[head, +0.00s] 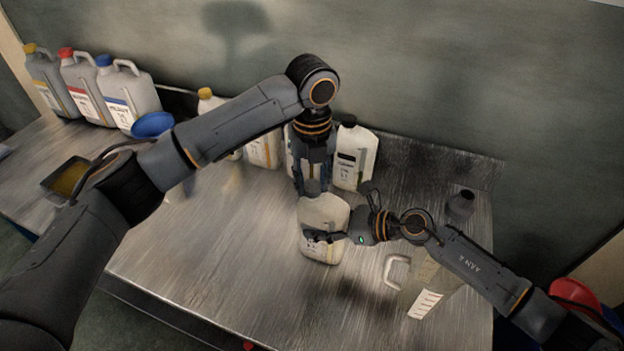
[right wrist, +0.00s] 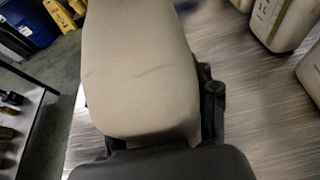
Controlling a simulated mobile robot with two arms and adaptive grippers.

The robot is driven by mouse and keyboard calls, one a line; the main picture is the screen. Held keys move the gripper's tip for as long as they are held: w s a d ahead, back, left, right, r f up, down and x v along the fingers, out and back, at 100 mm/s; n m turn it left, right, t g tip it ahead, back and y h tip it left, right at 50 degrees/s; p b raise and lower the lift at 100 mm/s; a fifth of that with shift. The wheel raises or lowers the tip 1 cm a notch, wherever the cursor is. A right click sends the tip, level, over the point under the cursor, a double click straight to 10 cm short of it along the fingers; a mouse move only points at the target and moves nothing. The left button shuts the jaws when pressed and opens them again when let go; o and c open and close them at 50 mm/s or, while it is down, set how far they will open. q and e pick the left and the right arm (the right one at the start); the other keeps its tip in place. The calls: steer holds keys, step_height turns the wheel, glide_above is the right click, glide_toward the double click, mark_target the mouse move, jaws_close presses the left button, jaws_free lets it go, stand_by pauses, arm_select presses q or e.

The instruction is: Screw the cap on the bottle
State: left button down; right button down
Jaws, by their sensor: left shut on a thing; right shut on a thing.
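The off-white bottle (head: 323,215) stands upright near the middle of the metal table, a label low on its front. In the right wrist view its plain beige side (right wrist: 140,75) fills the middle. My right gripper (head: 322,237) comes in from the right and is shut around the bottle's body; one dark finger shows beside it in the right wrist view. My left gripper (head: 311,187) points straight down over the bottle's top, shut on the dark cap (head: 313,188) at the neck. The fingers partly hide the cap, and how well it sits on the thread cannot be seen.
Several similar bottles stand behind, including a black-capped one (head: 354,155). Large jugs (head: 129,92) line the back left. A blue funnel (head: 152,125) is near my left arm. A clear measuring jug (head: 425,290) stands under my right arm. The front middle table is clear.

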arm_select(q)
steer(key=c, duration=0.8)
jaws_free()
steer(key=shift+c, duration=0.2)
arm_select(e)
steer(key=shift+f, duration=0.1)
arm_select(q)
steer(key=shift+r, duration=0.1)
step_height(320, 180, up, 12)
arm_select(e)
steer(key=shift+c, duration=1.7)
jaws_free()
steer(key=shift+d, duration=0.15)
steer(key=v, duration=0.7)
